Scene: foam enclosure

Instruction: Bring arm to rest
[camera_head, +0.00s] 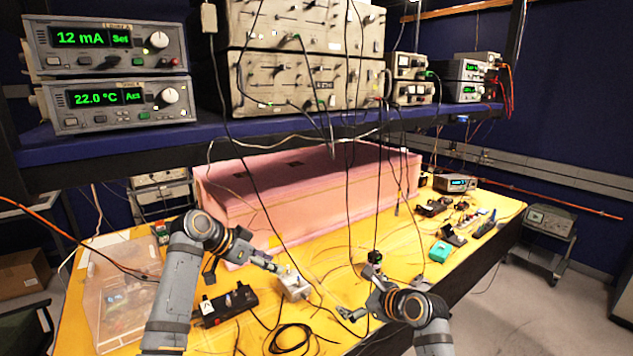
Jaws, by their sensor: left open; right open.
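My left arm comes in from the lower left, and its gripper (274,266) is above the yellow table (470,215), in front of the pink foam enclosure (305,185). It is open, with its tips close to a small whitish block (293,285); I cannot tell whether they touch. My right arm comes in from the bottom centre, and its gripper (345,313) points left, low over the table near a thin pale rod (326,270). It is open, and I see nothing held in it.
A black device with knobs (226,304) and a coiled black cable (291,338) lie near the front. A clear plastic box (122,290) stands at the left. Cables hang from the instrument shelf (110,145). Small parts and a teal box (440,251) crowd the right side.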

